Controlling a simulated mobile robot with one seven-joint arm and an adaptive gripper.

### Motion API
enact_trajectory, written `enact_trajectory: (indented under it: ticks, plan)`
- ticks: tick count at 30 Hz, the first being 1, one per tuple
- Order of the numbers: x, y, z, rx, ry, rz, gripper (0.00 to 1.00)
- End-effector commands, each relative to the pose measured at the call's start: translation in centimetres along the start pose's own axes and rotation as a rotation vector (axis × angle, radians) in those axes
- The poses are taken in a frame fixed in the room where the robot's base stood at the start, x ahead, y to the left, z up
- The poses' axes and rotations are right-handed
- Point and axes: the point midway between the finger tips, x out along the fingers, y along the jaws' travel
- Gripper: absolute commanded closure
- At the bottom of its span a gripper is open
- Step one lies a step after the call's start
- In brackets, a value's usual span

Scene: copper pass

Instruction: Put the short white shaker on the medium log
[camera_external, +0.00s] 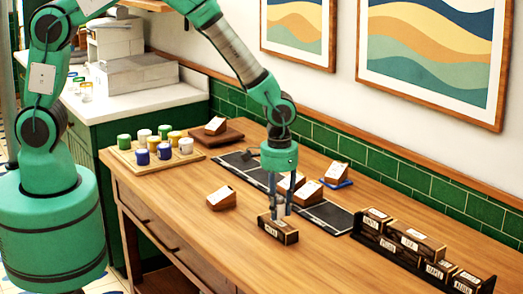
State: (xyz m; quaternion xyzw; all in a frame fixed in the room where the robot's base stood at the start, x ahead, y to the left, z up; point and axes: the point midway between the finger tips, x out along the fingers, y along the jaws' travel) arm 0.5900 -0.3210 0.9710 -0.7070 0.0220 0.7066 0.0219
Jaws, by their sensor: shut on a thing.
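My gripper (279,207) points down over the front middle of the table, shut on a dark wooden block with a pale label (277,232). The block is at or just above the tabletop; I cannot tell which. Two white cup-like pieces, a back one (144,136) and a front right one (186,147), stand on a wooden board at the left; I cannot tell whether either is the short white shaker. Blocks in the dark rack at the right include a long one (414,240); the labels are too small to read surely, so I cannot tell which is the medium log.
The wooden board (120,158) also bears green, yellow and blue pieces. Wedge-shaped blocks with white cards (221,197) stand around the table, one on a blue base. A dark strip mat (325,215) runs behind my gripper. The front left tabletop is clear.

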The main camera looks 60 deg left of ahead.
Motion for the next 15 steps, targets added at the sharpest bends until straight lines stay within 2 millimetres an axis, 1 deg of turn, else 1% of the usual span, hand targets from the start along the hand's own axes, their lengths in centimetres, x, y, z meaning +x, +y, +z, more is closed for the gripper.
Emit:
enact_trajectory:
  ticks: [1,4,15]
  plan:
    - [0.62,0.0,0.01,0.0,-0.001,0.0,0.98]
    - [1.35,0.01,-0.01,0.0,0.0,0.0,0.98]
    - [1.58,0.02,-0.05,0.0,0.001,0.0,0.98]
